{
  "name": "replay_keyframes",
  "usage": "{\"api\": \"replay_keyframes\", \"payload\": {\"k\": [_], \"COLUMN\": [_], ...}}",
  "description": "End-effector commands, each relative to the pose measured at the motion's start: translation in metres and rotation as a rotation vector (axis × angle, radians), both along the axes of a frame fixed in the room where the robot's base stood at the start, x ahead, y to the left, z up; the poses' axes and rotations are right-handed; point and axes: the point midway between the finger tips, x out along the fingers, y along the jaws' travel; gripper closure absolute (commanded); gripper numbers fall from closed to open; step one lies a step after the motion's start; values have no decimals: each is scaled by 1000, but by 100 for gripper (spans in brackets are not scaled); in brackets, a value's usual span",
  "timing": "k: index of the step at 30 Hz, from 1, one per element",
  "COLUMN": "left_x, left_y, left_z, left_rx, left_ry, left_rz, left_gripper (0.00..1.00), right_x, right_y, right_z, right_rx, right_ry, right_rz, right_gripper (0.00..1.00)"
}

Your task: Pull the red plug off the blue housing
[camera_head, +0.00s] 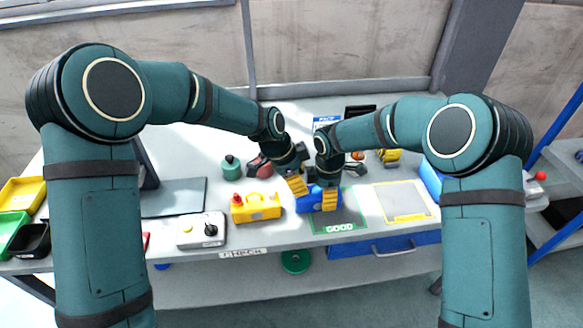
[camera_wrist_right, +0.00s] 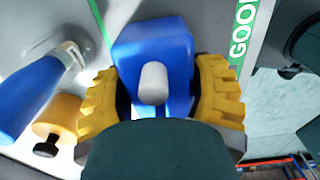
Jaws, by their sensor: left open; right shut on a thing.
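The blue housing (camera_head: 307,203) stands at the left edge of the green-outlined GOOD mat (camera_head: 345,219). My right gripper (camera_head: 329,199) is shut on it. In the right wrist view the blue housing (camera_wrist_right: 153,42) sits between the yellow fingers of my right gripper (camera_wrist_right: 160,95), with a pale rounded peg (camera_wrist_right: 153,83) in front of it. My left gripper (camera_head: 297,185) is open, close above the left side of the blue housing; whether it touches is unclear. I see no red plug on the blue housing. A red plug (camera_head: 237,199) shows on the yellow housing (camera_head: 258,209) to the left.
A white box with a black knob (camera_head: 201,231) stands at the front left. A teal part (camera_head: 231,168) and a dark red part (camera_head: 260,168) lie behind the yellow housing. The yellow-outlined mat (camera_head: 402,202) on the right is clear. A blue bin (camera_head: 431,183) stands beyond it.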

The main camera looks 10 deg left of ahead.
Motion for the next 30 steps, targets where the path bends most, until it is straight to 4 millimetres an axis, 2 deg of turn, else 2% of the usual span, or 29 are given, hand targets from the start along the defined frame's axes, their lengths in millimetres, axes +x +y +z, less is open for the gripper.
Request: {"api": "replay_keyframes", "payload": {"k": [6, 17, 18, 22, 23, 30], "left_x": [2, 3, 3, 3, 3, 3], "left_y": [-7, -9, -9, -9, -9, -9], "left_z": [-19, -23, -23, -23, -23, -23], "left_rx": [1, 0, 0, 0, 0, 0], "left_ry": [1, -1, -1, -1, -1, -1], "left_rz": [1, 1, 1, 1, 1, 1], "left_gripper": [51, 51, 48, 94, 100, 100], "right_x": [0, 1, 1, 0, 0, 0], "right_y": [0, 0, 0, 0, 0, 1], "right_z": [1, 1, 1, 1, 1, 1], "right_rx": [1, 1, 1, 1, 1, 1], "right_ry": [-2, -2, -2, -2, -2, -2], "right_rz": [0, 0, 0, 0, 0, 1], "right_gripper": [84, 84, 84, 84, 84, 84]}}
